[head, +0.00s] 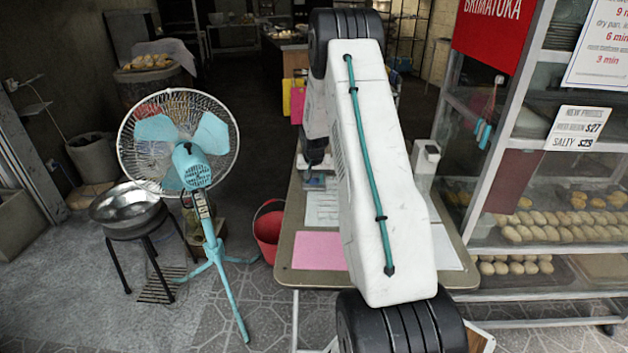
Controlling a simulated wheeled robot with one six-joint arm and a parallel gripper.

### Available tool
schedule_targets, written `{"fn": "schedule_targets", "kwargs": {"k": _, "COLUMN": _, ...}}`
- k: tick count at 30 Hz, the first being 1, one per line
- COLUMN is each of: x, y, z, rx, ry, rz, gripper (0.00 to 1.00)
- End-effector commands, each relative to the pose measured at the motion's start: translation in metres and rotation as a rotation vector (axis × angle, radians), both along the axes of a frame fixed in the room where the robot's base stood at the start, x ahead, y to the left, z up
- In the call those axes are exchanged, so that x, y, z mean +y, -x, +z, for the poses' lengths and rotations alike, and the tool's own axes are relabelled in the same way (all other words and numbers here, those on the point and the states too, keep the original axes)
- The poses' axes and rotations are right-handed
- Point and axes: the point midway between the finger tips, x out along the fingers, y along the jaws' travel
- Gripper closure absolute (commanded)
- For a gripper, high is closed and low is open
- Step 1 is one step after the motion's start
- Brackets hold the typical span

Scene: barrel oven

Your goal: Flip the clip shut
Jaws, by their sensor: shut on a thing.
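My gripper (316,163) shows only in part, as a dark shape pointing down over the left back part of the table (284,272), just left of my white arm. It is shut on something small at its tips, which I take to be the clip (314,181). The clip shows as a small grey-blue shape at the top of a white printed sheet (322,208). It is too small and too much covered to tell how far it is folded over. My arm hides the middle of the table.
A pink sheet (308,250) lies at the table's front left. A white dispenser (425,165) stands at the back right. A bun rack (560,232) stands right. A turquoise fan (180,145), a red bucket (267,232) and a stool with a metal bowl (128,208) stand left.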

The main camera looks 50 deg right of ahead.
Motion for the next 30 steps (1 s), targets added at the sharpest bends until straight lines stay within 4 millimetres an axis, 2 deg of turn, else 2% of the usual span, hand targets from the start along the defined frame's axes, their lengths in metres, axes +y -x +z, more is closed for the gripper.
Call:
{"fn": "schedule_targets", "kwargs": {"k": 18, "x": -0.019, "y": -0.016, "z": 0.014, "rx": 0.257, "ry": -0.289, "rz": -0.001, "gripper": 0.87}}
{"fn": "schedule_targets", "kwargs": {"k": 30, "x": -0.022, "y": -0.019, "z": 0.016, "rx": 0.317, "ry": -0.354, "rz": 0.000, "gripper": 0.87}}
